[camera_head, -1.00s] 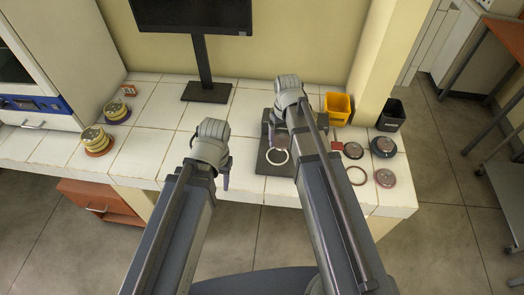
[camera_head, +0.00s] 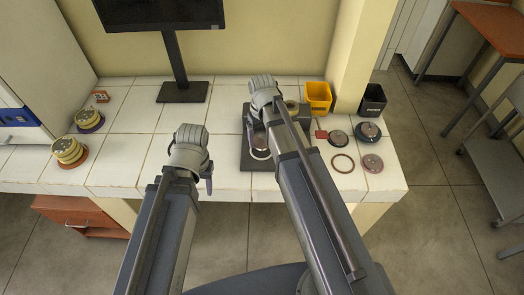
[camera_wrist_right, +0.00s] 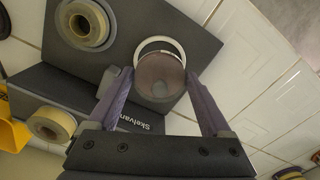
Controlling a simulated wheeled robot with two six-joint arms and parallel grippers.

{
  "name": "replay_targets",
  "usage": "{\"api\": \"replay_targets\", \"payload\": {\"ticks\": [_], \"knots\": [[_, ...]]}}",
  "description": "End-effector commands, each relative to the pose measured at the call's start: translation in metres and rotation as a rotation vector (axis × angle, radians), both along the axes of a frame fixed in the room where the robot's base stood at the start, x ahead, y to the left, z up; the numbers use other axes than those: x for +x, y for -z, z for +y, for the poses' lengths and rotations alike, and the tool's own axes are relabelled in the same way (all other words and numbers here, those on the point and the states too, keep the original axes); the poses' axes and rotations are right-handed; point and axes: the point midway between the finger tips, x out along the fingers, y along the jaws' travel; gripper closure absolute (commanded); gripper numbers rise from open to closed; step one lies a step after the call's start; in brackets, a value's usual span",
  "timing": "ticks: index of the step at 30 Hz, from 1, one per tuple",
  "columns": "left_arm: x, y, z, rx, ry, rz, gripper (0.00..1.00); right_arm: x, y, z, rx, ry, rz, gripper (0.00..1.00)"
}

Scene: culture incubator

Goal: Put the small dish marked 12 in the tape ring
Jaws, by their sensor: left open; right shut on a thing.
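My right gripper (camera_wrist_right: 160,80) is shut on a small round, brownish clear dish (camera_wrist_right: 160,74), held between its two purple fingers. Any number on the dish is not readable. A white ring (camera_wrist_right: 162,42) lies on the dark base plate (camera_wrist_right: 190,35); in the wrist view the dish overlaps much of it. I cannot tell whether the dish touches the plate. In the head view the white ring (camera_head: 260,155) shows just below the held dish (camera_head: 259,141), beside my right arm. My left gripper (camera_head: 209,185) is open and empty near the bench's front edge.
A dark device labelled "Skelvan" (camera_wrist_right: 133,124) stands by the plate. Yellow (camera_head: 318,97) and black (camera_head: 372,99) bins stand behind. Dish stacks (camera_head: 68,150) sit left; mid-bench is clear.

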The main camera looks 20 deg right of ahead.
Motion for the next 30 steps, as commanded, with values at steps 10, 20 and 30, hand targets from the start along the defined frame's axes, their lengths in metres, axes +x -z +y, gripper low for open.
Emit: {"api": "replay_targets", "payload": {"ticks": [10, 20, 30], "knots": [[0.0, 0.018, 0.0, 0.0, 0.0, 0.0, 0.5, 0.0, 0.018, 0.0, 0.0, 0.0, 0.0, 0.75], [0.0, 0.041, 0.0, 0.0, 0.0, 0.0, 0.5, 0.0, 0.041, 0.0, 0.0, 0.0, 0.0, 0.75], [0.0, 0.043, 0.0, 0.0, 0.0, 0.0, 0.5, 0.0, 0.043, 0.0, 0.0, 0.0, 0.0, 0.15]]}}
